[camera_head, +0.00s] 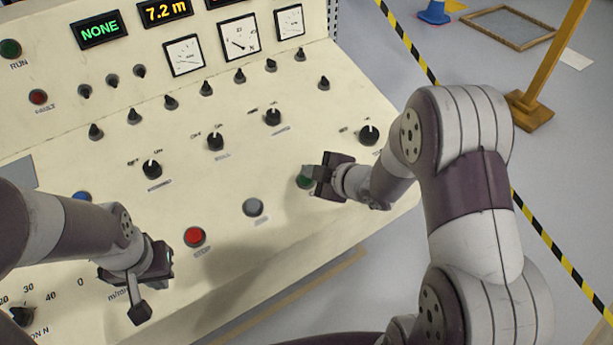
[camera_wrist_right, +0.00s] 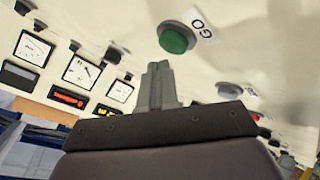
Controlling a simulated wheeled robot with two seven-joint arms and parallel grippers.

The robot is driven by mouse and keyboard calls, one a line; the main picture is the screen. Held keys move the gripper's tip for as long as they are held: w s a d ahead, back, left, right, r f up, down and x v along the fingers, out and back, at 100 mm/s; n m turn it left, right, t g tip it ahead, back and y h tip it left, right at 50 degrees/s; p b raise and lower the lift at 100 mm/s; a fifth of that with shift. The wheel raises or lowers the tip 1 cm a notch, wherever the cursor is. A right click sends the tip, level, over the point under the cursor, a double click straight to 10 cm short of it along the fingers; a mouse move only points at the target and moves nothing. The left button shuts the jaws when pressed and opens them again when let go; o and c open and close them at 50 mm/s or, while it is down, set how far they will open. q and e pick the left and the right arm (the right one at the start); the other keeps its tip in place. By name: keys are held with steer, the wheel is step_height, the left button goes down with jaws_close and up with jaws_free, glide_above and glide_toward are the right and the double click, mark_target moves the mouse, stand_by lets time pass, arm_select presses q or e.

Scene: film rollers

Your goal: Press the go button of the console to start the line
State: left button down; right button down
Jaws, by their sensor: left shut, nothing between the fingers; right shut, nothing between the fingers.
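The cream console (camera_head: 330,225) has a sloped panel with a row of round buttons along its lower part. The green go button (camera_head: 305,181) is partly hidden by my right gripper (camera_head: 318,182) in the head view. In the right wrist view the green go button (camera_wrist_right: 173,40) shows clearly beside its "GO" label, just beyond the shut fingertips of the right gripper (camera_wrist_right: 158,66). I cannot tell whether they touch. My left gripper (camera_head: 140,305) is shut and empty over the panel's lower left.
A grey button (camera_head: 253,207) and a red stop button (camera_head: 194,237) sit left of the go button. Black knobs (camera_head: 215,141) and gauges (camera_head: 239,38) fill the panel above. A green display (camera_head: 100,31) reads "NONE". Open floor with striped tape (camera_head: 561,259) lies to the right.

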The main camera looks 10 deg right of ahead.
arm_select(q)
steer(key=shift+f, duration=0.15)
arm_select(e)
steer(key=shift+f, duration=0.15)
stand_by(0.5)
arm_select(q)
steer(key=shift+f+b, duration=0.2)
steer(key=shift+b, duration=0.15)
arm_select(e)
steer(key=shift+w+f, duration=0.15)
steer(key=shift+f, duration=0.15)
arm_select(q)
steer(key=shift+f+b, duration=0.4)
steer(key=shift+f, duration=0.05)
arm_select(e)
steer(key=shift+a+f, duration=0.1)
steer(key=shift+f, duration=0.35)
arm_select(q)
steer(key=shift+r, duration=0.1)
steer(key=shift+r+p, duration=0.75)
steer(key=shift+p, duration=0.05)
arm_select(e)
steer(key=shift+r, duration=0.85)
